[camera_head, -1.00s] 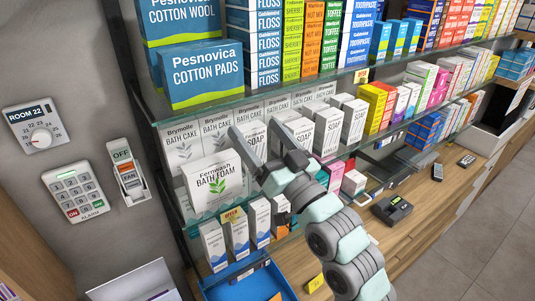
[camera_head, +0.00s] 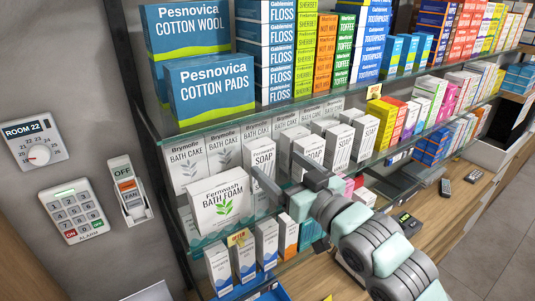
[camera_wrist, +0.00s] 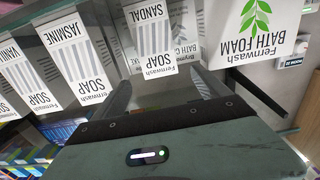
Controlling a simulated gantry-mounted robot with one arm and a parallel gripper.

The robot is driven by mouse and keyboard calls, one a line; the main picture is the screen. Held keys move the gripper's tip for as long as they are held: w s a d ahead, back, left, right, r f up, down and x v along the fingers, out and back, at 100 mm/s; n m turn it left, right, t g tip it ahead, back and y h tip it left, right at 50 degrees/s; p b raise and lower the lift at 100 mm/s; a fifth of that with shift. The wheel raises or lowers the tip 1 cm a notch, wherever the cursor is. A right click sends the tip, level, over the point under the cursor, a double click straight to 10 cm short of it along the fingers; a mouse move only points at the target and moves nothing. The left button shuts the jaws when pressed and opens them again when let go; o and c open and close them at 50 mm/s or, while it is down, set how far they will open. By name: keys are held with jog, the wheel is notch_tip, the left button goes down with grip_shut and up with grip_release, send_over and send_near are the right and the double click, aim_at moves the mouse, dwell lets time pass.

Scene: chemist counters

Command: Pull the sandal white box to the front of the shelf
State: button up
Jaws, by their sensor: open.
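The sandal white box (camera_wrist: 152,38) shows in the wrist view, labelled Fernwash SOAP SANDAL, with grey stripes. In the head view it appears as the white SOAP box (camera_head: 262,152) just right of the BATH FOAM box, on the middle shelf. My gripper (camera_head: 274,165) is in front of it, fingers pointing toward the shelf. In the wrist view my gripper (camera_wrist: 163,90) is open and empty, with the sandal box ahead between the two fingers. I cannot tell whether a finger touches it. The finger partly covers the box's lower part in the head view.
The BATH FOAM box (camera_head: 219,204) stands at the left, nearer the shelf front. The jasmine soap box (camera_wrist: 80,50) is the other neighbour. Several bath cake boxes (camera_head: 187,158) stand behind. The glass shelf above (camera_head: 208,125) holds cotton pads. Small boxes (camera_head: 267,243) stand below.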

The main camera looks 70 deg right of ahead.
aim_at(264, 153)
jog(key=p+x, duration=0.1)
jog(key=x, duration=0.8)
jog(key=shift+p, duration=0.3)
jog(key=shift+s, duration=0.1)
jog(key=c, duration=1.5)
